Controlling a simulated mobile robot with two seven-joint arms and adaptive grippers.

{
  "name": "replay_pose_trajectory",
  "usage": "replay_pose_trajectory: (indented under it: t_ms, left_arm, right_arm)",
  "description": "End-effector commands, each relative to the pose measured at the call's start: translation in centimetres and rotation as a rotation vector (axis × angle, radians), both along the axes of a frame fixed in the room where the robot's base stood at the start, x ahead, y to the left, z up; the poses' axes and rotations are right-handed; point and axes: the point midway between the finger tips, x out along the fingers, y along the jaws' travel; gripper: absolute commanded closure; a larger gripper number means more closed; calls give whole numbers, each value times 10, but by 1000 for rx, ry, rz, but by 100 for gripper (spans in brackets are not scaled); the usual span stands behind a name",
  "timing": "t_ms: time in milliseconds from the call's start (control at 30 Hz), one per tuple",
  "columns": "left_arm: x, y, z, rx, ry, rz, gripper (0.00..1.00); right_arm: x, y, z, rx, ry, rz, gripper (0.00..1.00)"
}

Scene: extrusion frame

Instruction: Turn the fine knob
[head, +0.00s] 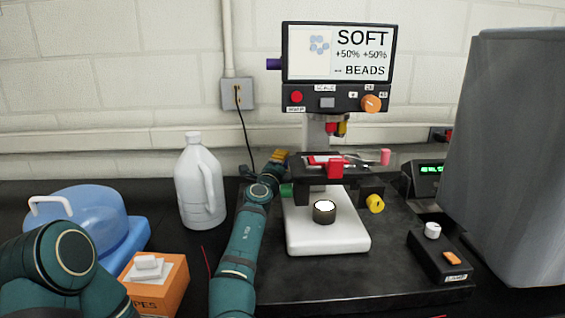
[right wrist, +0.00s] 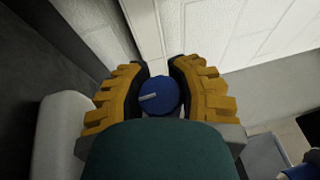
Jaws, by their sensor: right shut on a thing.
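A microscope stands at the middle of the bench, with a white base (head: 300,238), a dark stage and a screen (head: 337,53) reading SOFT, +50% +50% and BEADS. My right gripper (head: 279,156) is at the left side of the stage, above a green knob (head: 287,189). In the right wrist view its yellow-padded fingers (right wrist: 159,72) are shut on a round blue knob (right wrist: 161,92) with a white mark. That knob is hidden in the head view. A yellow knob (head: 375,203) is on the right side. My left gripper is out of view.
A white jug (head: 199,185), a blue container (head: 80,214) and an orange box (head: 165,280) stand left of my right arm. A lamp control box (head: 440,262) and a large grey block (head: 515,150) are on the right. The front of the black board is clear.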

Motion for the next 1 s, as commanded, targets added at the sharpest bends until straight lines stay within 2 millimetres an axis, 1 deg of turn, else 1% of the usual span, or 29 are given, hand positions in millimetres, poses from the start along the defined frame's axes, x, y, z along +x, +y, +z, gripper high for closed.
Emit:
replay_pose_trajectory:
  t_ms: [33,100,133,167,200,233,533,667,767,1000]
  left_arm:
    - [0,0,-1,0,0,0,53]
    - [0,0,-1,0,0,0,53]
    - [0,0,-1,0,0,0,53]
    - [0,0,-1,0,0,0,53]
    - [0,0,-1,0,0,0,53]
    - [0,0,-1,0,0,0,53]
    - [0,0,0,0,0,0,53]
    - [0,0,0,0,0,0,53]
    - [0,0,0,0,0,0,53]
    - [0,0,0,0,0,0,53]
  right_arm:
    - [0,-5,-9,6,10,-13,100]
    - [0,-4,-9,6,10,-12,100]
    - [0,-4,-9,6,10,-12,69]
    - [0,-4,-8,6,10,-11,58]
    - [0,-4,-8,6,9,-11,44]
    - [0,-3,-7,5,8,-10,34]
    - [0,0,-3,2,5,-4,34]
    - [-5,3,-3,2,4,-2,34]
    - [-13,7,-4,1,3,-1,34]
    - [-42,18,-10,2,5,-3,34]
